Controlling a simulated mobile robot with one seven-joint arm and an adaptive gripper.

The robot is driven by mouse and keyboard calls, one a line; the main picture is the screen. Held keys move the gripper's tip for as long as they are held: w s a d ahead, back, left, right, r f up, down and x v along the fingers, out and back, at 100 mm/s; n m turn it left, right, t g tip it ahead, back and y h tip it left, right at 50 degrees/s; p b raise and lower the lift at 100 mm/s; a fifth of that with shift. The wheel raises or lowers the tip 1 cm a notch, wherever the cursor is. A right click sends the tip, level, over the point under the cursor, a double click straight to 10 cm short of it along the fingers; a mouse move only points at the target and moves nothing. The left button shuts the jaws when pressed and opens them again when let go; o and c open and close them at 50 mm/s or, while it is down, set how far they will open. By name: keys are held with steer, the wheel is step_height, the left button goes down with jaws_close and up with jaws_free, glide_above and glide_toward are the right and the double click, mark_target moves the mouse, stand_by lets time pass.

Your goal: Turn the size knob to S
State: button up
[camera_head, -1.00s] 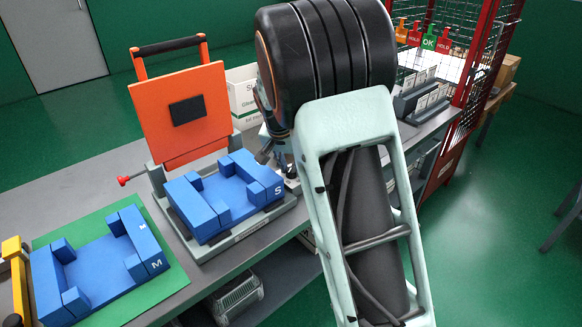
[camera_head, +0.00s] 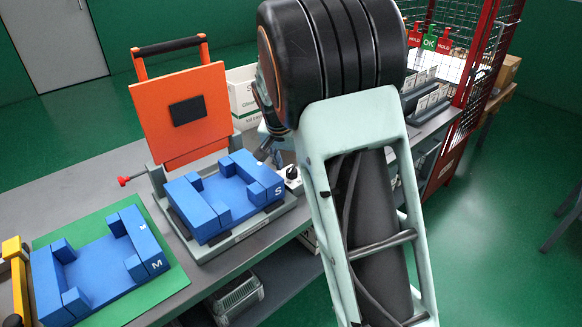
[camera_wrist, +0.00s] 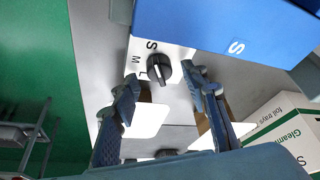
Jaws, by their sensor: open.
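The size knob (camera_wrist: 158,69) is black and round with a raised grip, on a pale plate (camera_wrist: 170,52) marked S, M and L. In the wrist view its light pointer line seems to lie on the side towards L, though the exact setting is hard to read. The knob also shows in the head view (camera_head: 292,173), beside the blue S block. My gripper (camera_wrist: 163,80) is open, with one finger on each side of the knob in the picture. Nothing is between the fingers that I can see held, and contact with the knob cannot be told. In the head view my arm partly hides the gripper (camera_head: 270,148).
The blue S fixture (camera_head: 222,190) sits close beside the knob, with an orange lid (camera_head: 180,112) raised behind it. A blue M fixture (camera_head: 100,260) lies on a green mat at left. A white carton (camera_head: 243,95) stands behind. A red mesh frame (camera_head: 490,60) is at right.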

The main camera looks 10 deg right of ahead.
steer(key=v, duration=1)
steer(key=shift+r, duration=0.2)
steer(key=shift+s+a, duration=0.1)
steer(key=shift+s, duration=0.05)
